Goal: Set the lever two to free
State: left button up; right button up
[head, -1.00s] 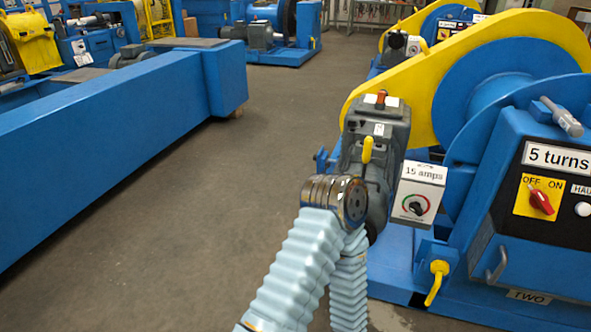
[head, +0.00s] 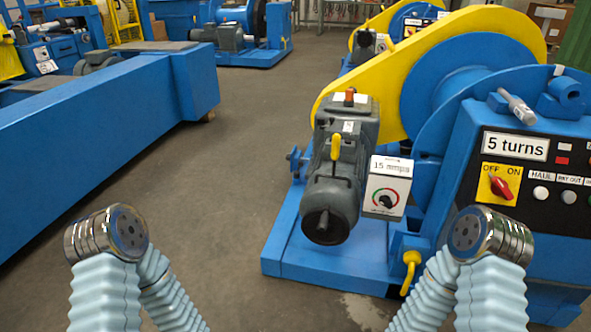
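A blue winch machine stands at the right, with a yellow guard (head: 425,60) and a grey motor (head: 335,185). A second yellow lever (head: 410,270) hangs down from a blue bracket at the front of the base. No lever label is readable, so I cannot tell which is lever two. My arms show only as light blue sleeves with metal joints at the lower left and lower right. Neither gripper is in view. My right arm covers part of the machine's lower front.
The panel (head: 515,149) reads "5 turns" and has a red OFF/ON knob (head: 501,187). A "15 amps" dial box (head: 388,188) sits beside the motor. A long blue beam (head: 100,115) lies at the left. Grey floor (head: 245,140) between is clear.

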aim_at(297, 175)
jog(key=i+j+u, duration=0.25)
jog(key=u, duration=0.15)
jog(key=i+j+u, duration=0.15)
jog(key=i+u, duration=0.55)
jog(key=u, duration=0.15)
jog(key=i+j+u, duration=0.15)
jog(key=i+u, duration=0.55)
jog(key=i, duration=0.25)
jog(key=i+z, duration=0.8)
jog(key=i+l+z, duration=0.15)
jog(key=i+z, duration=0.15)
jog(key=z, duration=0.15)
jog(key=i+z, duration=0.25)
jog(key=z, duration=0.2)
jog(key=i+z, duration=0.35)
jog(key=z, duration=0.15)
jog(key=i+j+z, duration=0.2)
jog(key=z, duration=0.25)
jog(key=i+j+z, duration=0.25)
jog(key=i, duration=0.15)
jog(key=i+j+z, duration=0.25)
jog(key=i+j, duration=0.1)
